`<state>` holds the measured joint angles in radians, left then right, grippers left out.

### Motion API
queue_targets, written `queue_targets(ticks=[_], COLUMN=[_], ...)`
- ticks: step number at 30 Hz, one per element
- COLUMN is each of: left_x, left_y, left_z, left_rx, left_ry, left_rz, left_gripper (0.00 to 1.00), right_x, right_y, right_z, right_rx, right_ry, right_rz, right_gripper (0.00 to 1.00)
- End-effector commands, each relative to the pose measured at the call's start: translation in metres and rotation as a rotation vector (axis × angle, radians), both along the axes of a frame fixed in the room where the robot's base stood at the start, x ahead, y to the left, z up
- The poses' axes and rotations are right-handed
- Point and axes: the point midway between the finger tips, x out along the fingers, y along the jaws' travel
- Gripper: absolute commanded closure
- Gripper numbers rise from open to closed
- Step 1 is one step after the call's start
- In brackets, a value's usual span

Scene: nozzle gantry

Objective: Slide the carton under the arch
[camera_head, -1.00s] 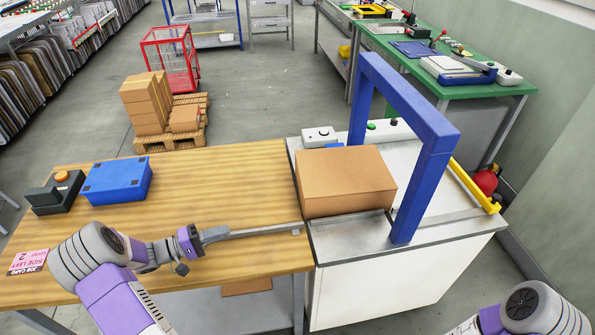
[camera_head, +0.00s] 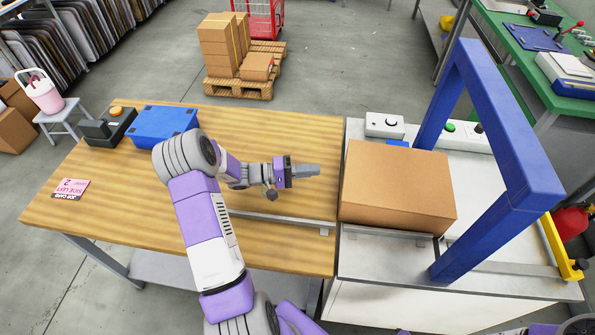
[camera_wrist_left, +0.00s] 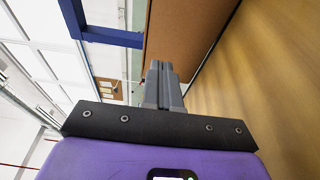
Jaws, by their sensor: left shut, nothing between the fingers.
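The brown carton (camera_head: 398,190) sits on the left end of the pale machine bed, at the wooden table's right edge. It also shows in the left wrist view (camera_wrist_left: 185,35). The blue arch (camera_head: 505,125) stands just to its right; the carton is outside the opening or at its near edge, I cannot tell exactly. My left gripper (camera_head: 318,171) is shut and empty over the table, pointing right at the carton's left side with a small gap apparent. In the left wrist view its fingers (camera_wrist_left: 160,78) point toward the carton face. My right gripper is not in view.
A metal rail (camera_head: 280,222) runs along the table's front toward the bed. A blue case (camera_head: 163,126) and a dark button box (camera_head: 110,128) stand at the back left. A white control box (camera_head: 385,125) sits behind the carton. A yellow bar (camera_head: 562,250) lies right of the arch.

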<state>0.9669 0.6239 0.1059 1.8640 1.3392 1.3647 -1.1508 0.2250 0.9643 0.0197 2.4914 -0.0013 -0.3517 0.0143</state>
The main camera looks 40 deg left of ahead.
Motion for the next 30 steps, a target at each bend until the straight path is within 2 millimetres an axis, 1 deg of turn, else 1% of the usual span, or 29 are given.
queue_targets(ticks=[1, 4, 6, 10, 15, 26, 29, 30], left_x=[0.008, 0.022, 0.022, 0.021, 0.022, 0.021, 0.022, 0.021], left_y=[-0.01, -0.024, -0.035, -0.051, -0.06, -0.063, -0.076, -0.083], left_z=[-0.001, -0.001, -0.001, -0.001, 0.0, 0.0, -0.001, -0.002], left_rx=[-0.001, -0.001, -0.002, -0.002, 0.0, 0.0, -0.001, -0.001], left_ry=[0.0, 0.0, 0.001, 0.001, 0.0, 0.0, -0.001, 0.0], left_rz=[-0.005, -0.004, -0.002, -0.001, 0.0, 0.0, -0.004, -0.004], left_gripper=[1.0, 1.0, 1.0, 1.0, 1.0, 1.0, 1.0, 1.0], right_x=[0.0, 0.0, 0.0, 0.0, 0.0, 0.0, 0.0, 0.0], right_y=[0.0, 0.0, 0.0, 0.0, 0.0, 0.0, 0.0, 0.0], right_z=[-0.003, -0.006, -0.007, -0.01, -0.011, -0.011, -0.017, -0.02], right_rx=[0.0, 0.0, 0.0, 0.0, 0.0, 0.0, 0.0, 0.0], right_ry=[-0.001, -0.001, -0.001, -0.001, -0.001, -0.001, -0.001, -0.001], right_rz=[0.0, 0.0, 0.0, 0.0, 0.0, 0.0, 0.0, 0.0], right_gripper=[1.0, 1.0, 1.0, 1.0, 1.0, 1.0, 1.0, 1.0])
